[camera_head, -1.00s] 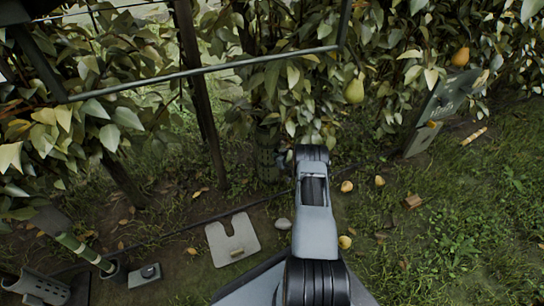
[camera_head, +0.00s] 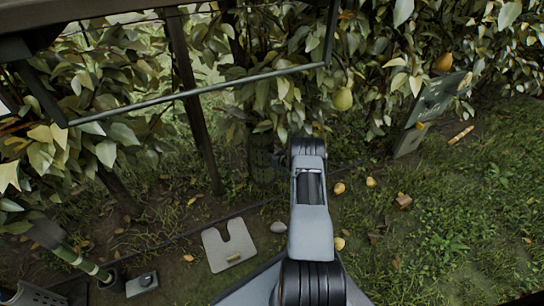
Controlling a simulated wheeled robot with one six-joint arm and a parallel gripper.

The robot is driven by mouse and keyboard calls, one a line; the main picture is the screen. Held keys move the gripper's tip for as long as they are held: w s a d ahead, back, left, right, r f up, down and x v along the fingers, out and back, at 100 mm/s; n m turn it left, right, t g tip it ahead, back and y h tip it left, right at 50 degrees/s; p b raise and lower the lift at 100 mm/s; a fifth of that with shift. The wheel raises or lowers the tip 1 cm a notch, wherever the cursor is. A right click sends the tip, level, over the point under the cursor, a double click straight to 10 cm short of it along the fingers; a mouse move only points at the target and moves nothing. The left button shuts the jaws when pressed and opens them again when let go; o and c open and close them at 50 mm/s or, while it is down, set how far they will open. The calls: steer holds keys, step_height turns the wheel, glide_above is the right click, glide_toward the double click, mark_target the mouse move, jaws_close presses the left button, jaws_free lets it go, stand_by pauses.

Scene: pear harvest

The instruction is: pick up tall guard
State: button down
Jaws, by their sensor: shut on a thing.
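The tall guard (camera_head: 261,157) looks like a dark mesh tube standing upright in front of the foliage, just left of my arm's far end. Its lower part is in shadow among the grass. My gripper (camera_head: 279,161) is mostly hidden behind my arm's wrist. The small part that shows is at the right side of the tube, and it is shut on the guard. The fingertips cannot be made out clearly.
A grey perforated tube (camera_head: 34,297) is at the lower left. Fallen pears (camera_head: 339,188) lie right of my arm. A signboard (camera_head: 428,110) stands at the right.

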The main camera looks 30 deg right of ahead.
steer(key=s+r, duration=0.1)
steer(key=s+r+p, duration=0.1)
steer(key=r, duration=0.1)
steer(key=s+r+p, duration=0.1)
steer(key=r, duration=0.1)
steer(key=shift+s+a, duration=0.1)
steer(key=shift+s, duration=0.05)
steer(key=p+v, duration=0.3)
steer(key=v, duration=0.6)
steer(key=shift+s+a+f+p, duration=0.2)
steer(key=shift+s+a+p, duration=0.15)
steer(key=shift+a, duration=0.4)
